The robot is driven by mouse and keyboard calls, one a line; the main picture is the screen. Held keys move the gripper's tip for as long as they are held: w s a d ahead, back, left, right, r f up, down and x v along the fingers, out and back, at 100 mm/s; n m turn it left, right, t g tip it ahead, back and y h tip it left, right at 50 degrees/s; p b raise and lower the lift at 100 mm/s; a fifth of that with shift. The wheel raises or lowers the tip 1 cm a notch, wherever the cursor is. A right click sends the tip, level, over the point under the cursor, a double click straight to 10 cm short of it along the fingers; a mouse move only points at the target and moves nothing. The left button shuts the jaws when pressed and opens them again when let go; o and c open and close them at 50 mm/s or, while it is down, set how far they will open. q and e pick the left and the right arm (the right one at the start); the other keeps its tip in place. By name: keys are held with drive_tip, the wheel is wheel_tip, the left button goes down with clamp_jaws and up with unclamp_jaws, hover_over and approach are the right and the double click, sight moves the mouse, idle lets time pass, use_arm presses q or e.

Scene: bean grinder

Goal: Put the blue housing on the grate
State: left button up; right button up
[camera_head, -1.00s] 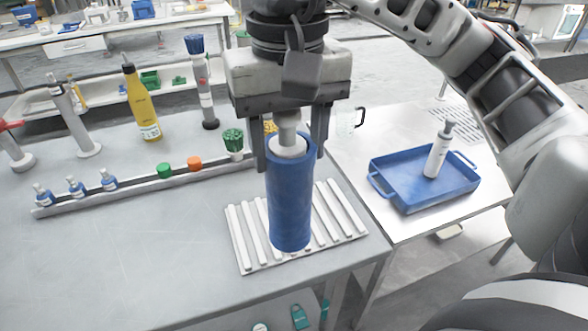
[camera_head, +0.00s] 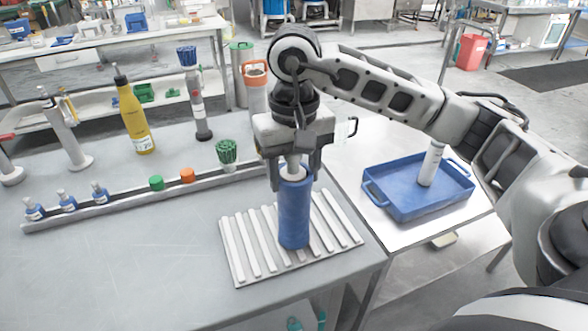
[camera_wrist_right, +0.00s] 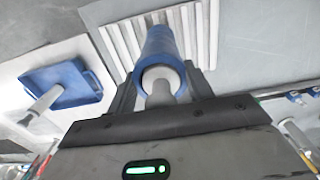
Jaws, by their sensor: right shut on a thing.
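The blue housing (camera_head: 294,215) is an upright blue cylinder with a pale inner part at its top. In the head view its lower end is over the middle of the white slatted grate (camera_head: 233,254); I cannot tell whether it touches the slats. My right gripper (camera_head: 292,172) is shut on the housing near its top, from above. In the right wrist view the housing (camera_wrist_right: 160,50) is between the fingers, with the grate (camera_wrist_right: 208,40) beyond it. My left gripper is not in view.
A blue tray (camera_head: 370,192) with a white bottle (camera_head: 431,165) stands on the side table at right. A rail (camera_head: 120,202) with small bottles and caps runs behind the grate. A yellow bottle (camera_head: 134,118) stands further back. The table's front left is clear.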

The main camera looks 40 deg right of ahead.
drive_tip(key=shift+f+b, duration=0.25)
drive_tip(key=shift+b, duration=0.1)
drive_tip(key=o, duration=1.4)
drive_tip(key=shift+r, duration=0.1)
drive_tip(key=shift+o, duration=0.2)
drive_tip(key=shift+r, duration=0.1)
